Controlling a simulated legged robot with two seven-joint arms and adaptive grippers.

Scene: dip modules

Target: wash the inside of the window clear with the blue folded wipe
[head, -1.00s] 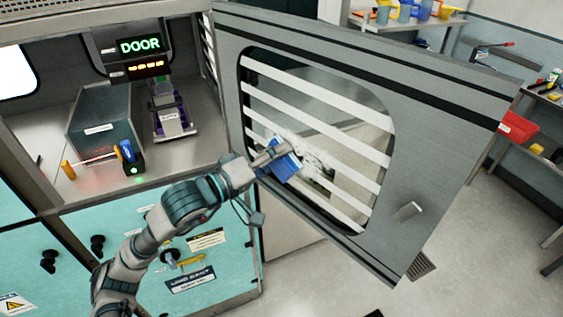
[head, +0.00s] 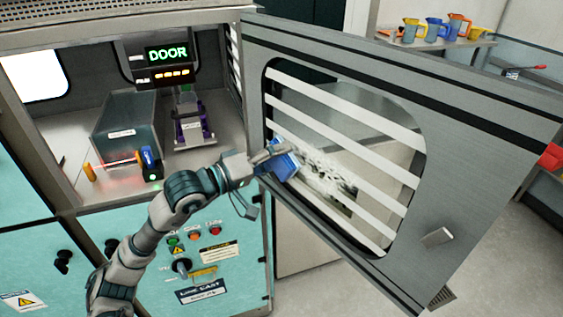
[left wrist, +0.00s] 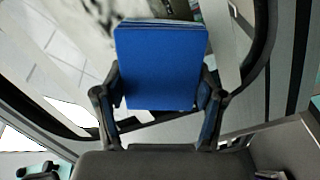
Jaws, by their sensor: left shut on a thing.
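The window (head: 395,140) is a rounded pane in the open grey door (head: 470,190), with white stripes across it. A patchy whitish smear (head: 325,178) lies on its lower left part. The blue folded wipe (head: 284,160) is at the window's lower left edge, just left of the smear. My left gripper (head: 270,154) is shut on the wipe. In the left wrist view the wipe (left wrist: 160,65) stands between the two fingers, in front of the glass. Whether it touches the pane is hard to tell. My right gripper is not in view.
Left of the door is an open chamber with a grey bin (head: 125,125), a purple-based device (head: 192,128) and a small blue-and-black device (head: 150,163). A door handle (head: 437,237) sticks out at the lower right. Jugs (head: 435,28) stand on a shelf behind.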

